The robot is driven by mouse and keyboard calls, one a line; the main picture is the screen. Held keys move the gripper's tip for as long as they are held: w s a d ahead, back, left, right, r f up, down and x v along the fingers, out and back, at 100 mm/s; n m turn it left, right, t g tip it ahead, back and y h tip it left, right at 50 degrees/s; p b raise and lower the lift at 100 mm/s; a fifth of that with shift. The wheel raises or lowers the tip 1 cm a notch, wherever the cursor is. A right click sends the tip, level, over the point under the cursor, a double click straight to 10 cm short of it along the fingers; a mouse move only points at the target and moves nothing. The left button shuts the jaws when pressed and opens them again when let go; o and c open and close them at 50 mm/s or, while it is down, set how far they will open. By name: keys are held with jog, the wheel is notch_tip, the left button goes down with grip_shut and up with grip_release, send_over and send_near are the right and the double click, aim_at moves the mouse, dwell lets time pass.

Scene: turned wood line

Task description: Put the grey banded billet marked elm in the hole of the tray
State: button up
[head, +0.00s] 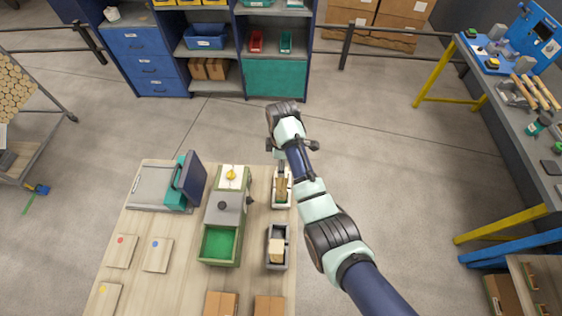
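My arm reaches over the right side of the wooden table. My gripper (282,169) points down at a small pale tray (281,204) near the table's right edge. A brown wooden piece (282,187) stands upright in or just over that tray, directly below the gripper. I cannot tell whether the fingers touch it or are shut. A grey tray (277,264) in front of it holds a pale wooden block (276,250). No grey band or elm mark can be read on either piece, and no empty hole is clear from here.
A grey-green machine (225,207) with a green bin (217,244) stands left of the trays. Flat boards with red (122,250), blue (157,255) and yellow dots lie at left. Brown boxes (221,303) sit at the front.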

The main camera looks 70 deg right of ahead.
dwell(0.3)
jog(key=w+a+r+m+t+h, duration=0.1)
jog(key=w+a+r+t, duration=0.2)
jog(key=a, duration=0.4)
jog(key=w+a+r+t+h, duration=0.1)
jog(key=w+a+r, duration=0.1)
jog(key=w+a, duration=0.5)
jog(key=w+a+r+m+t+h, duration=0.1)
jog(key=w+a+r+t, duration=0.15)
jog(key=a, duration=0.55)
jog(key=s+a+r+m+t+y, duration=0.1)
jog(key=s+a+r+t, duration=0.1)
jog(key=a+r, duration=0.5)
jog(key=s+a+r+m+t+y, duration=0.1)
jog(key=s+a+r+t+y, duration=0.1)
jog(key=a+r, duration=0.5)
jog(key=s+a+t, duration=0.1)
jog(key=a+t, duration=0.1)
jog(key=a, duration=0.3)
jog(key=shift+a, duration=0.25)
